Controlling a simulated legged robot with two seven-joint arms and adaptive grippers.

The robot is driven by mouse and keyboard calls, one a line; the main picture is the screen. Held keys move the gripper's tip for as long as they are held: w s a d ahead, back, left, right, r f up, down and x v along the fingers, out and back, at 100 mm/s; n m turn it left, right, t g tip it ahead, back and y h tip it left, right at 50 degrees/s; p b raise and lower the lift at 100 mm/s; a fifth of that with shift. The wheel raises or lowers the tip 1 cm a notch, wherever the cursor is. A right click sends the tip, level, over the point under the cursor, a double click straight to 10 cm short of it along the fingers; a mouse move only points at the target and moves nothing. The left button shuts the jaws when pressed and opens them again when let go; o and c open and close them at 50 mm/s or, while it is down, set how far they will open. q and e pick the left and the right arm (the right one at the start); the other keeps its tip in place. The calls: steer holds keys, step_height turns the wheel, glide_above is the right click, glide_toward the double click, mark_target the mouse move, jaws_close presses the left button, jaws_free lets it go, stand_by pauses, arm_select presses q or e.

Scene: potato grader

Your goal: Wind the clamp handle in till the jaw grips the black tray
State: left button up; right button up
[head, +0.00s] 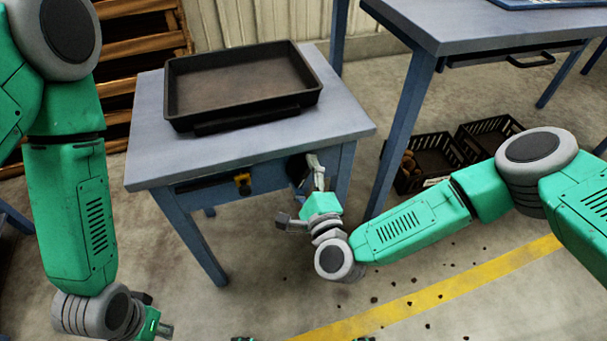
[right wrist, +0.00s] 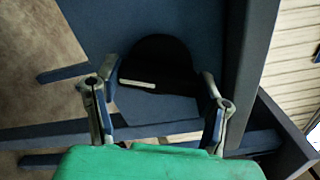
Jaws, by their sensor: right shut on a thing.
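The black tray (head: 240,82) lies on the small grey-topped table (head: 150,155). A dark bar (head: 245,121), which looks like the clamp jaw, runs along the tray's front side; I cannot tell whether it touches. The clamp handle, a dark round knob (head: 296,170) at the table's front, is partly hidden by my right gripper (head: 314,168). In the right wrist view the knob (right wrist: 160,62) with a pale bar sits between the fingers of my right gripper (right wrist: 158,95), which is shut on it. My left gripper (head: 157,322) hangs low at the left, away from the table; its fingers are unclear.
A taller blue-legged table (head: 470,28) stands at the right, with black crates (head: 437,152) beneath. A wooden pallet (head: 140,45) is behind at the left. Dark crumbs lie near the yellow floor line (head: 440,295).

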steer(key=shift+d+f, duration=0.25)
steer(key=o, duration=1.1)
steer(key=shift+c, duration=0.2)
steer(key=shift+o, duration=0.3)
steer(key=shift+w, duration=0.1)
steer(key=shift+s, duration=0.55)
steer(key=v, duration=1.1)
